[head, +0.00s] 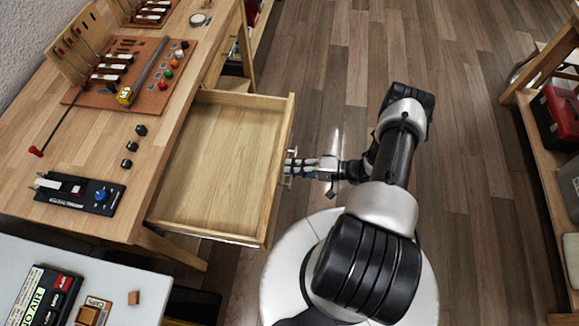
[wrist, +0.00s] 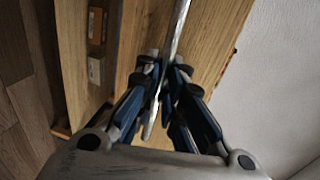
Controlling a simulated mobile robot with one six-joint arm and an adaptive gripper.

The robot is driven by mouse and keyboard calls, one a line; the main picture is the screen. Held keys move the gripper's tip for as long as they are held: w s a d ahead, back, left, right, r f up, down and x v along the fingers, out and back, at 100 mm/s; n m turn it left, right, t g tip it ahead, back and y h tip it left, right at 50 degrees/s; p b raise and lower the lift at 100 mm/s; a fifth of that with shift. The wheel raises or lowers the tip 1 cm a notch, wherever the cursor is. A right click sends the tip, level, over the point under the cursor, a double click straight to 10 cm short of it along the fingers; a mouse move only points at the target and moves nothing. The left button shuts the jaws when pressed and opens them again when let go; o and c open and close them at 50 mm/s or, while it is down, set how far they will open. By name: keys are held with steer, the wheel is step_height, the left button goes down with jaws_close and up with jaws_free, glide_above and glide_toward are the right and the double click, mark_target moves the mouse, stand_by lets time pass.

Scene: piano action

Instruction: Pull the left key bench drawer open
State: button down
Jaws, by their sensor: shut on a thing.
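The key bench drawer (head: 222,160) stands pulled well out of the wooden bench (head: 105,140) in the head view, and its inside looks empty. My gripper (head: 290,168) is at the drawer's front, shut on the metal handle. In the wrist view my gripper (wrist: 165,85) has its fingers closed on both sides of the handle (wrist: 178,30), a thin metal bar. The wooden drawer front (wrist: 215,50) lies just beyond the fingers. The exact contact at the fingertips is partly hidden.
The bench top holds a brown board with tools (head: 135,75), several small black blocks (head: 131,147) and a black tray (head: 82,193). A white table (head: 60,265) stands front left. A shelf with a red toolbox (head: 556,115) is at right. Floor beyond my arm is clear.

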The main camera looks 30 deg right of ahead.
stand_by(0.3)
steer(key=c, duration=1.7)
jaws_free()
steer(key=shift+d, duration=0.1)
steer(key=v, duration=1.2)
steer(key=shift+r, duration=0.1)
